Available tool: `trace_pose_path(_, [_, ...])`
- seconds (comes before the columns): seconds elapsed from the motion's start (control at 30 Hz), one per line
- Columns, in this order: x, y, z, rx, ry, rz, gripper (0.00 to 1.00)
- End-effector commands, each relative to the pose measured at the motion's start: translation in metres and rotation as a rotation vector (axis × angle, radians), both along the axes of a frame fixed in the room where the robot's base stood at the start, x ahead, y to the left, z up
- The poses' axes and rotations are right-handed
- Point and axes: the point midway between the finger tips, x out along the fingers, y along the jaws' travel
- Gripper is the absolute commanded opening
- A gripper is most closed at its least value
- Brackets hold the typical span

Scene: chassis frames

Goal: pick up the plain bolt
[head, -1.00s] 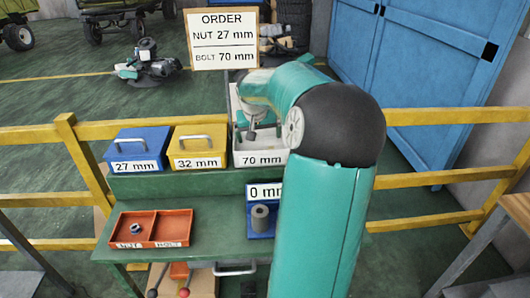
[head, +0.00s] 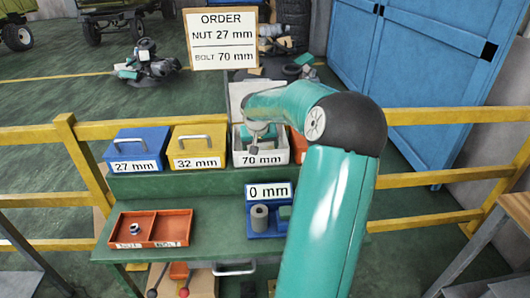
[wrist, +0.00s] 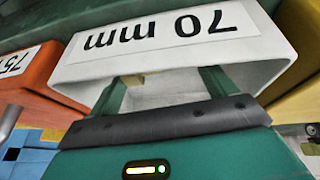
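The plain bolt cannot be made out in either view. The white 70 mm bin (head: 244,158) stands open on the bench's upper shelf, with its lid raised behind. My gripper (head: 258,143) points down at the bin's opening in the head view. In the wrist view its two teal fingers (wrist: 162,92) are spread apart and reach toward the bin's inside, beside the 70 mm label. Only pale bin surface and a small yellowish patch show between them. The red tray (head: 151,214) has NUT and BOLT compartments. A nut (head: 135,229) lies in the left one; the right looks empty.
Closed blue 27 mm (head: 133,142) and yellow 32 mm (head: 199,140) bins stand left of the white bin. An orange bin (wrist: 35,78) is beside it. A blue gauge (head: 262,234) with a grey cylinder and 0 mm sign sits below. A yellow railing (head: 430,116) runs behind.

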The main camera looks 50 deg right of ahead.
Motion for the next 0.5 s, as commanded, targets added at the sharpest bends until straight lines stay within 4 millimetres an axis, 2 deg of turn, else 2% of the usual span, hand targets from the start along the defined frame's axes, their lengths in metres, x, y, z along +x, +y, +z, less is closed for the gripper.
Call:
trace_pose_path(0.03, [-0.0003, -0.0001, 0.0000, -0.001, 0.001, 0.000, 0.71])
trace_pose_path(0.1, [-0.0004, -0.0002, 0.0000, -0.001, 0.001, 0.000, 0.57])
trace_pose_path(0.13, [-0.0002, -0.0003, 0.0005, -0.001, 0.000, 0.000, 0.54])
trace_pose_path(0.5, [-0.0002, -0.0007, 0.0068, -0.003, 0.000, 0.000, 0.54])
